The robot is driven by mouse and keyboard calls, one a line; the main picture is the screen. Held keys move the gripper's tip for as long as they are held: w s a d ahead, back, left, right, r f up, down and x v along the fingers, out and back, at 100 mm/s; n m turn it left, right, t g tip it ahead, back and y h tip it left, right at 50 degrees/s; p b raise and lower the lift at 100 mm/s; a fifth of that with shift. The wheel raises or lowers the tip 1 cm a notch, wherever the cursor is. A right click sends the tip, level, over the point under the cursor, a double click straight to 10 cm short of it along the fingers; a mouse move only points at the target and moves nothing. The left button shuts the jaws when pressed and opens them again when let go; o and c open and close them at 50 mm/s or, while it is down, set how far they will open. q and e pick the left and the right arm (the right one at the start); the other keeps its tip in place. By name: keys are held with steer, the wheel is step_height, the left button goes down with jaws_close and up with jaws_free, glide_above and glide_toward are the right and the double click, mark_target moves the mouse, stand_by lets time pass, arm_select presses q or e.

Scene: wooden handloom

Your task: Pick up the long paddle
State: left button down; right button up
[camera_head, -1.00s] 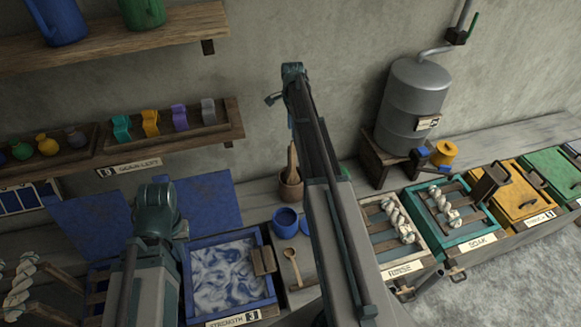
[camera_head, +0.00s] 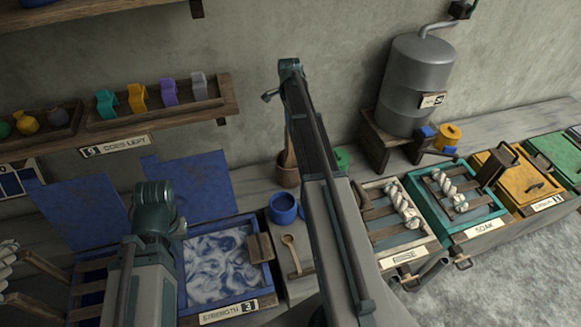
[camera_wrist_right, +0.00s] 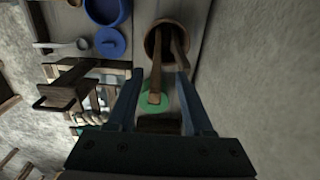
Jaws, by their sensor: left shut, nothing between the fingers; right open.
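A brown pot (camera_head: 287,174) stands on the bench near the wall, with wooden handles rising from it. A wooden paddle (camera_head: 290,148) leans in it, partly hidden behind my right arm. In the right wrist view the pot (camera_wrist_right: 160,27) holds two wooden shafts; the longer one (camera_wrist_right: 156,85) points toward my gripper. I cannot tell for certain which is the long paddle. My right gripper (camera_wrist_right: 159,74) is open, its fingers on either side of the longer shaft, with gaps visible on both sides. My left arm shows at the lower left, but its gripper is hidden.
A blue pot (camera_head: 283,208) and a wooden spoon (camera_head: 291,254) are on the bench in front of the brown pot. A blue-rimmed tray (camera_head: 266,277) of swirled liquid lies left of them. A metal tank (camera_head: 414,90) and yarn trays (camera_head: 392,234) are to the right.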

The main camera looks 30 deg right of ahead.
steer(key=f+b, duration=0.5)
steer(key=shift+s+f, duration=0.2)
steer(key=shift+s, duration=0.1)
steer(key=shift+r, duration=0.15)
steer(key=shift+c, duration=0.4)
jaws_close()
